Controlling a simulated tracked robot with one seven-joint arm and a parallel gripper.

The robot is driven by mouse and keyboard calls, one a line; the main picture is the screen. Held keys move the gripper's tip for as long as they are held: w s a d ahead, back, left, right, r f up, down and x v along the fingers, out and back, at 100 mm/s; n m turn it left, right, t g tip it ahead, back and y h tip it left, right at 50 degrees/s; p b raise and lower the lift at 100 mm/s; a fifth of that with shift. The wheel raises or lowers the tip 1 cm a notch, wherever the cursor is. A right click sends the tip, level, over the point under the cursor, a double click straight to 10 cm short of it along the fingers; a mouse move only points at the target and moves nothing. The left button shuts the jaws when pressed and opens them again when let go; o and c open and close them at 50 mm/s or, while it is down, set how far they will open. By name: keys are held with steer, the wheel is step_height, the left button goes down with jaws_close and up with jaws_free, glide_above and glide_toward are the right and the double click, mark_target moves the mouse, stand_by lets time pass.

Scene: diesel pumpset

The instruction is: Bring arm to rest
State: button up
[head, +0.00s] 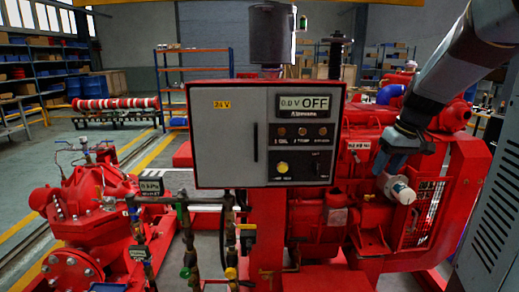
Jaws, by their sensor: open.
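My arm reaches in from the upper right in the head view, dark grey and angled down to the left. My gripper (392,178) is blue-grey at its end, in front of the red diesel engine, right of the control panel (230,138). It is open; its fingertips are small and hard to make out. A white cylindrical part (403,191) shows close beside the gripper; whether they touch I cannot tell. The panel has a grey door, a display reading "0.0 V OFF" (303,102) and a yellow button (282,168).
A red pump (95,205) with pipes, gauges and valves stands at the left. A grey louvred cabinet (492,205) stands close at the right edge. A red mesh guard (424,213) is below and right of the gripper. Shelves (40,75) line the back left, with open floor before them.

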steer(key=s+a+r+m+t+h, duration=0.1)
steer(key=s+a, duration=0.4)
steer(key=s, duration=0.5)
steer(key=s+a+r+m+t+h, duration=0.1)
steer(key=s+a+t, duration=0.1)
steer(key=s+a, duration=0.4)
steer(key=s, duration=0.4)
steer(key=shift+s+r, duration=0.3)
steer(key=shift+s, duration=0.1)
steer(key=shift+d, duration=0.1)
stand_by(1.5)
